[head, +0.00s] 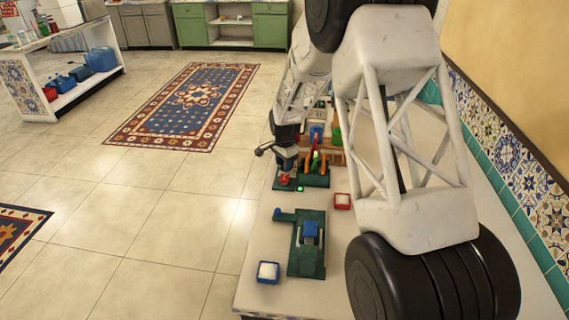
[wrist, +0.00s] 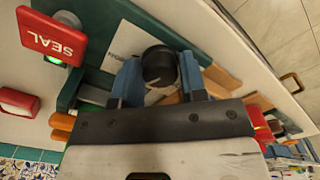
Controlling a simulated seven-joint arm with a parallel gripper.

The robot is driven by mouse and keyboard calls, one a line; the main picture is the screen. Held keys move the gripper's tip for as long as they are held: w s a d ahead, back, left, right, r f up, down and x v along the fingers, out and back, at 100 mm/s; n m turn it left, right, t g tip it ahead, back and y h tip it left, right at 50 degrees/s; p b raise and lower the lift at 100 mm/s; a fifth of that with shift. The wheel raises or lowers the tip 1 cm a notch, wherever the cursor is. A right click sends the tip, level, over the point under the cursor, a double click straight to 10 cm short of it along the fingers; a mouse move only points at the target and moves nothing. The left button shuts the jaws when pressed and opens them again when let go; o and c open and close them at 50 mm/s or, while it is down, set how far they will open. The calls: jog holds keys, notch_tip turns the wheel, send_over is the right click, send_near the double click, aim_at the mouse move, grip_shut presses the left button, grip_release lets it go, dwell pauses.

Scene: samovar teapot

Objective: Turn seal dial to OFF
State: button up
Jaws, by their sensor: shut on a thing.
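The seal dial is a round black knob (wrist: 158,64) on a pale panel in the wrist view. My gripper (wrist: 160,72) has its two blue fingers on either side of the knob, shut on it. The knob's pointer position and the panel lettering beside it cannot be read clearly. A red sign marked SEAL (wrist: 55,36) with a lit green lamp (wrist: 53,60) stands at the upper left of the wrist view. In the head view my gripper (head: 287,160) is low over the green sealing station (head: 316,181), and the dial is hidden there.
A small red tray (head: 342,201) with white contents lies right of the station. A green device with a blue block (head: 309,230) and a blue tray (head: 268,271) are nearer. Coloured items crowd behind the station. The tiled wall (head: 505,150) bounds the right side.

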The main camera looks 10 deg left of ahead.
jog(key=n, duration=1.3)
jog(key=shift+n, duration=0.3)
jog(key=n, duration=0.4)
dwell(0.4)
jog(key=o, duration=0.9)
